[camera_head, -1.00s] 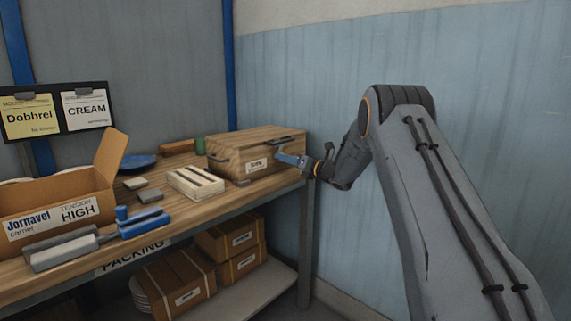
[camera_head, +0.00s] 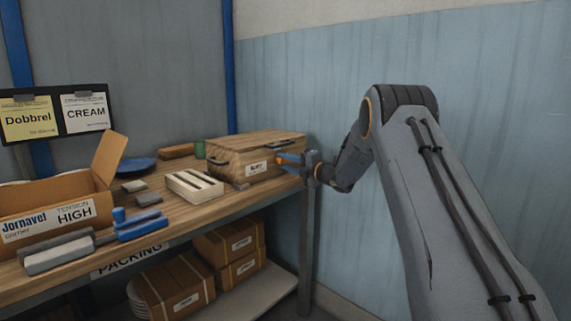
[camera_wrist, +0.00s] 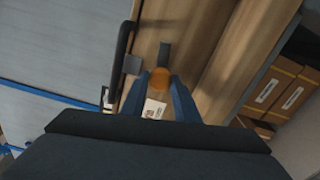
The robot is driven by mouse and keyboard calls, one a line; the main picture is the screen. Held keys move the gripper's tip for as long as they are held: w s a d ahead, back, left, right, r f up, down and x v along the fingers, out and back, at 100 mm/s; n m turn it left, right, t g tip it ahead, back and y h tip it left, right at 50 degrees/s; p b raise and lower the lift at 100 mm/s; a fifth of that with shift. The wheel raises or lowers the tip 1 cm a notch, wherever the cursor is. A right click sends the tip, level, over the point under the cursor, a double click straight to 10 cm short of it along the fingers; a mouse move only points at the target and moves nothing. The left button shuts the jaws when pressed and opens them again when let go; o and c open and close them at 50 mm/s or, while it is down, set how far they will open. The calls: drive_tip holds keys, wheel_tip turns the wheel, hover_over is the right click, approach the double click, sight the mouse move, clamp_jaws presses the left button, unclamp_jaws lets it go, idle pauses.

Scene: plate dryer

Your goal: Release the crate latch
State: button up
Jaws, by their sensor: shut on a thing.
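The crate (camera_head: 230,165) is a closed wooden box at the right end of the bench, with a white label on its front. Its latch (camera_wrist: 160,79) shows as an orange part between my fingertips in the wrist view. My gripper (camera_head: 288,159) is at the crate's front right in the head view, its blue fingers shut on the orange latch. The fingers also show in the wrist view (camera_wrist: 161,84). The fingers partly hide the latch, and its exact position is unclear.
A dark handle (camera_wrist: 122,45) and a dark metal piece (camera_wrist: 165,54) sit near the fingers in the wrist view. A slatted pale block (camera_head: 193,185) and an open cardboard box (camera_head: 55,212) stand left of the crate. Brown cartons (camera_head: 180,280) are below. A blue wall is behind my arm.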

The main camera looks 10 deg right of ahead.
drive_tip(key=shift+m, duration=1)
drive_tip(key=o, duration=1.1)
drive_tip(key=shift+c, duration=0.2)
drive_tip(key=v, duration=0.7)
drive_tip(key=shift+s+d, duration=0.25)
drive_tip(key=shift+s, duration=0.05)
